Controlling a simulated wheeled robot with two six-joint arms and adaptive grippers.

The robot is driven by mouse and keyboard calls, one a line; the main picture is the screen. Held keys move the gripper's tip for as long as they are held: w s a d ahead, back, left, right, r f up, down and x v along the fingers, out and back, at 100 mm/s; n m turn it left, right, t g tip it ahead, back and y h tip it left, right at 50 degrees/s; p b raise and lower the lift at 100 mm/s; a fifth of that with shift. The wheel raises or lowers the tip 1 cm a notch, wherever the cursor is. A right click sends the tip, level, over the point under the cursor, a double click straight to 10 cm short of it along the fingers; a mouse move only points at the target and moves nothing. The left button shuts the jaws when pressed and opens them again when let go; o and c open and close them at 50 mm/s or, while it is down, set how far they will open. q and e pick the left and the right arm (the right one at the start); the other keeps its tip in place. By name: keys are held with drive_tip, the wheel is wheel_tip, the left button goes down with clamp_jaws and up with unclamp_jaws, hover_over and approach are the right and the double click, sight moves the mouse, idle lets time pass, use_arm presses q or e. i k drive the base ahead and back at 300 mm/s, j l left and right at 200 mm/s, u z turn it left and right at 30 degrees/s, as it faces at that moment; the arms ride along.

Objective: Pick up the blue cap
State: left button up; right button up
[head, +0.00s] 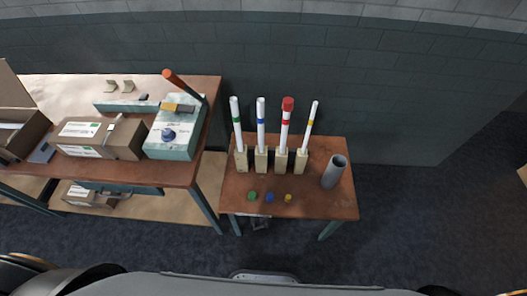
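The blue cap (269,197) lies near the front of the small brown table (320,208), between the green cap (252,195) and the smaller yellow cap (288,198). Behind the caps, white tubes stand upright in separate beige holders: one with a green band (236,120), one with a blue band (261,120), one with a red band (285,130) and one with a yellow band (310,125). A red cap (288,103) sits on top of the red-banded tube. Neither of my grippers shows in the head view; nothing touches the blue cap.
A grey open cylinder (335,171) stands on the small table's right side. A longer workbench (190,86) on the left holds cardboard boxes (100,138) and a pale machine (175,136). A grey brick wall (400,95) is behind. The floor to the right is clear.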

sight(270, 197)
drive_tip(key=l+u, duration=0.2)
drive_tip(key=u, duration=0.15)
drive_tip(key=k+l+u, duration=0.15)
drive_tip(key=u, duration=0.25)
drive_tip(key=k+l+u, duration=0.1)
drive_tip(key=u, duration=0.25)
